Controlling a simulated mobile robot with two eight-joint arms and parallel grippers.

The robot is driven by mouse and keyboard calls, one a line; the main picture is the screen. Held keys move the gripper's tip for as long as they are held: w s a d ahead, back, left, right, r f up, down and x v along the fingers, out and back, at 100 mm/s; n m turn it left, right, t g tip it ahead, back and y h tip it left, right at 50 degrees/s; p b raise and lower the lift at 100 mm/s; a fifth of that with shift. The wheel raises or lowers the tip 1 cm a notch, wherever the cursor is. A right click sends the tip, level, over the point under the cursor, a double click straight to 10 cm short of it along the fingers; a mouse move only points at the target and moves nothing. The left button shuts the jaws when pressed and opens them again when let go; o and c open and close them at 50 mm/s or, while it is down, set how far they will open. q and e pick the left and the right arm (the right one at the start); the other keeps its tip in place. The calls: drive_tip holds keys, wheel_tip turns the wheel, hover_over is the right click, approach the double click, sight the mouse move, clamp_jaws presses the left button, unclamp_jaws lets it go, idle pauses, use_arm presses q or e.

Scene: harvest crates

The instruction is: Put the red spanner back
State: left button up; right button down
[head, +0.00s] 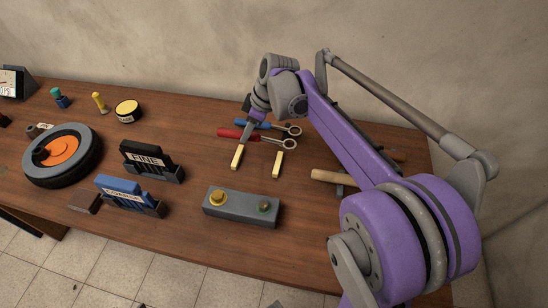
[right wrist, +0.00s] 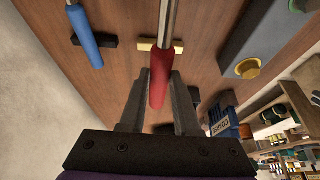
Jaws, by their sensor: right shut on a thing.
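The red spanner (head: 229,133) has a red handle and a metal ring end pointing right in the head view. My right gripper (head: 246,135) is shut on its red handle, which also shows between the fingers in the right wrist view (right wrist: 158,88). Two yellow rests (head: 277,164) stand on the table just in front of the spanner. In the right wrist view the shaft passes over one yellow rest (right wrist: 148,45); I cannot tell the gap exactly, but the spanner looks raised. My left gripper is not in view.
A blue spanner (head: 250,124) lies behind the red one, by a black rest (right wrist: 105,40). A grey box (head: 240,208) with yellow and green knobs stands in front. A wooden handle (head: 328,177) lies right; two labelled holders (head: 150,160) and a wheel (head: 62,150) are left.

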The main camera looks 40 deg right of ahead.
wheel_tip(320, 180, down, 8)
drive_tip(key=shift+f, duration=0.1)
idle(0.4)
drive_tip(key=c, duration=0.6)
unclamp_jaws()
drive_tip(key=shift+f, duration=0.1)
